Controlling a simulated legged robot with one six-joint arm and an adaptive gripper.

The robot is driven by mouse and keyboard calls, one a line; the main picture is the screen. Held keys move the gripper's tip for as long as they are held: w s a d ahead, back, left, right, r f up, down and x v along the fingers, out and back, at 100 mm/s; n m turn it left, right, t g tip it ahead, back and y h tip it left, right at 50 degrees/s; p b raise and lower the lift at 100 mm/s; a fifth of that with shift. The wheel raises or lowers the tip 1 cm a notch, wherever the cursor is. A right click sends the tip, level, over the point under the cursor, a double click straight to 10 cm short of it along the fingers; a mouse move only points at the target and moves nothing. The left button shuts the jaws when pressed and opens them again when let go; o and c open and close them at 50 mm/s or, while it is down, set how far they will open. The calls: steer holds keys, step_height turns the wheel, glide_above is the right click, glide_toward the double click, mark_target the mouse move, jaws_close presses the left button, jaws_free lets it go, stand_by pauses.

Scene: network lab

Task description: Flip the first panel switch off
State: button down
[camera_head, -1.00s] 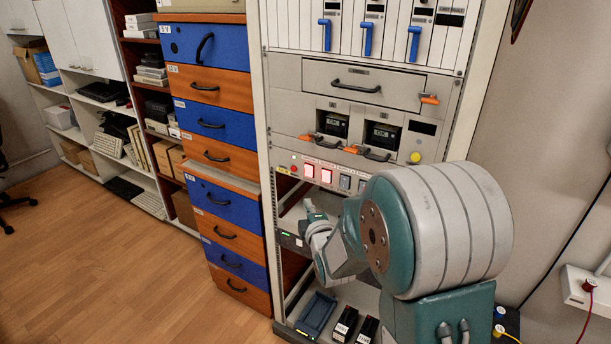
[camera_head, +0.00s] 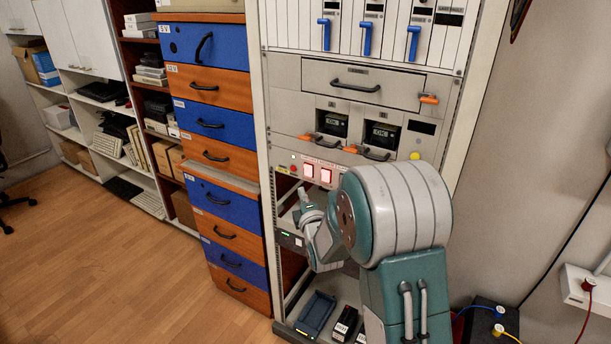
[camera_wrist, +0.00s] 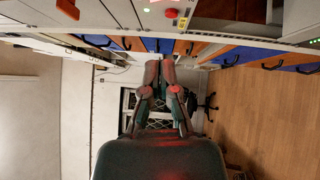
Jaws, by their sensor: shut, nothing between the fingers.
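The switch panel (camera_head: 289,169) runs across the rack below the two display modules. Two of its switches glow red: the left one (camera_head: 308,170) and the one to its right (camera_head: 326,175). My arm hides the panel's right part. My gripper (camera_head: 304,194) is just below the panel, under the left lit switch and apart from it. In the wrist view my gripper (camera_wrist: 160,64) is shut and empty, with a red glow on its fingers. A round red button (camera_wrist: 171,13) and part of the panel show at the top edge there.
Above the panel are orange-handled modules and a drawer (camera_head: 354,82). A blue and orange drawer cabinet (camera_head: 228,208) stands left of the rack. A blue tray (camera_head: 316,313) and black boxes (camera_head: 344,323) lie at the rack's bottom. The wooden floor (camera_head: 110,265) is clear.

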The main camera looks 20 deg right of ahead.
mark_target(305, 168)
steer(key=w, duration=0.2)
steer(key=w+d, duration=0.1)
steer(key=w, duration=0.1)
steer(key=w+d+r, duration=0.1)
steer(key=w, duration=0.2)
steer(key=shift+w+d, duration=0.1)
steer(key=shift+d, duration=0.1)
steer(key=shift+w+d, duration=0.2)
steer(key=shift+d, duration=0.05)
steer(key=shift+w+d, duration=0.2)
steer(key=shift+r, duration=0.15)
